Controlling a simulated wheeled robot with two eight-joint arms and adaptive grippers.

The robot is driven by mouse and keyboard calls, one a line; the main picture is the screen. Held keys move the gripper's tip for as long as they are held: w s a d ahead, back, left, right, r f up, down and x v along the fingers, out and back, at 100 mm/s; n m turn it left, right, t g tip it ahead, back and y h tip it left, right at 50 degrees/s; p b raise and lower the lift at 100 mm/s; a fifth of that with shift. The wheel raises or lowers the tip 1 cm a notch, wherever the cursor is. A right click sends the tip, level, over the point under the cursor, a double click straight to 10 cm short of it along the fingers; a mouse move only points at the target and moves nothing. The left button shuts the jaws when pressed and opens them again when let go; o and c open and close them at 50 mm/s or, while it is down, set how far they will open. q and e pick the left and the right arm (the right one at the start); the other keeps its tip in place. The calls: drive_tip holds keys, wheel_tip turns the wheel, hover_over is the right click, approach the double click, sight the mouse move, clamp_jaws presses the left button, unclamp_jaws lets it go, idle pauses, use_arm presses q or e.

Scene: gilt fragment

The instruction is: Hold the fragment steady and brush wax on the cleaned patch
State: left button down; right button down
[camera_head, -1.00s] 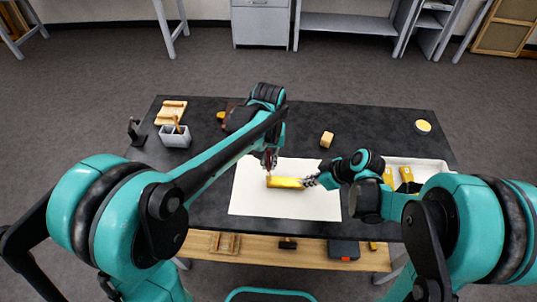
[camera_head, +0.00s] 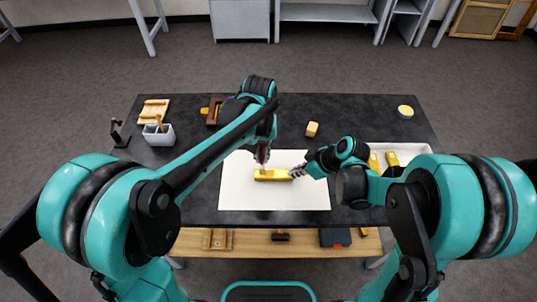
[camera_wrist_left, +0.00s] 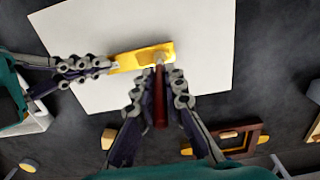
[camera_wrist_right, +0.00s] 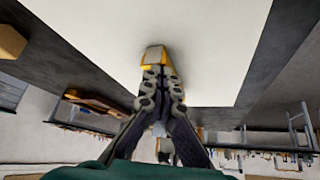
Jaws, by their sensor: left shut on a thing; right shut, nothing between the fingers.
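The gilt fragment (camera_head: 272,175), a gold bar, lies on a white sheet (camera_head: 240,197). In the left wrist view the fragment (camera_wrist_left: 128,62) has a duller tan patch (camera_wrist_left: 148,56) on top. My left gripper (camera_head: 263,153) is shut on a brush with a dark red handle (camera_wrist_left: 160,105). The pale brush tip (camera_wrist_left: 159,61) is over the patch and seems to touch it. My right gripper (camera_head: 301,171) is shut with nothing between its fingers, its tips against or just beside one end of the fragment (camera_wrist_right: 155,56). Exact contact is hard to tell.
A round yellow-topped tin (camera_head: 405,111) stands at the back right. A pale tray (camera_head: 418,148) with yellow items is at the right. A small tan block (camera_head: 312,129), a grey holder (camera_head: 158,136) and a brown frame (camera_head: 212,117) stand on the dark table (camera_head: 340,108).

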use_arm(q)
wheel_tip(320, 180, up, 8)
drive_tip(key=a, duration=0.2)
drive_tip(key=shift+r, duration=0.2)
idle(2.9)
idle(0.4)
use_arm(e)
drive_tip(key=shift+r, duration=2.95)
drive_tip(key=v, duration=1.2)
drive_tip(key=shift+d, duration=0.1)
